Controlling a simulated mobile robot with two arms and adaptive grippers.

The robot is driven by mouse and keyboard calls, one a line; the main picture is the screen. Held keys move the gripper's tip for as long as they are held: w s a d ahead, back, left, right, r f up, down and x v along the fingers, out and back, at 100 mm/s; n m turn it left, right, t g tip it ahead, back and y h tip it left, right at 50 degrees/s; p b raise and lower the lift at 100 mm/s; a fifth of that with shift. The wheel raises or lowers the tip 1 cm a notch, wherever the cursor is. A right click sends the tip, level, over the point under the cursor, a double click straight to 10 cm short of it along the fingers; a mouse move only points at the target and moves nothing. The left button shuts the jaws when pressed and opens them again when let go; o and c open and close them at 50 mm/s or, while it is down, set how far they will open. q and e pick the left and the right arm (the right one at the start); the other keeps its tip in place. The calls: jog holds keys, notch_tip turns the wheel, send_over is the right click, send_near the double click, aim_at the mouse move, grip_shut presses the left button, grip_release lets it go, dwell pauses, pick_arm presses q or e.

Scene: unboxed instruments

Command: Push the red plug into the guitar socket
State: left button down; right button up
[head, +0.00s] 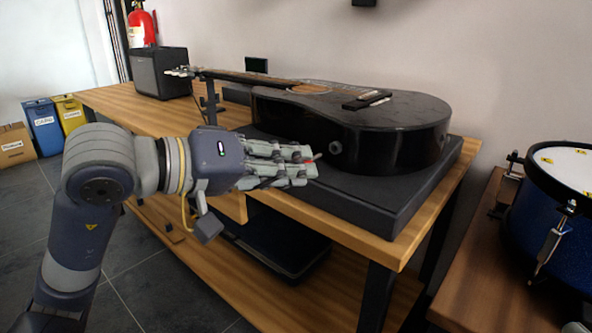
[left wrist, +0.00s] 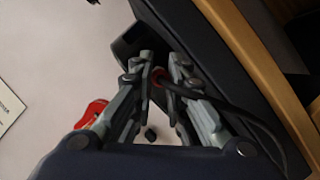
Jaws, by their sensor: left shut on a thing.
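The black guitar (head: 400,125) lies on its back on a dark slab. Its round grey socket (head: 336,147) sits on the body's near side wall. My left gripper (head: 310,161) is in front of that wall, its fingertips pointing right, a little short of the socket. It is shut on the red plug (head: 318,156), of which only a small tip shows. In the left wrist view the red plug (left wrist: 157,76) shows between the fingertips, with a black cable (left wrist: 225,105) trailing from it. The fingers hide most of the plug. My right gripper is not in view.
The dark slab (head: 390,205) rests on a wooden bench (head: 415,240). A black amplifier (head: 160,72) stands at the bench's far left. A dark case (head: 275,248) lies on the lower shelf. A blue drum (head: 545,215) stands at the right.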

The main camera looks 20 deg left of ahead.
aim_at(337, 153)
pick_arm(q)
jog(key=shift+w+d+p, duration=0.25)
jog(key=shift+w, duration=0.45)
jog(key=shift+w+d+p, duration=0.3)
jog(key=shift+w, duration=0.35)
jog(key=shift+w+d+p, duration=0.25)
jog(key=shift+w, duration=0.45)
jog(key=shift+b, duration=0.65)
jog(key=shift+w+d, duration=0.2)
jog(key=shift+w, duration=0.3)
jog(key=shift+w+d, duration=0.15)
jog(key=shift+w, duration=0.35)
dwell(0.8)
jog(key=c, duration=1.5)
grip_release()
jog(key=v, duration=1.2)
jog(key=shift+a, duration=0.1)
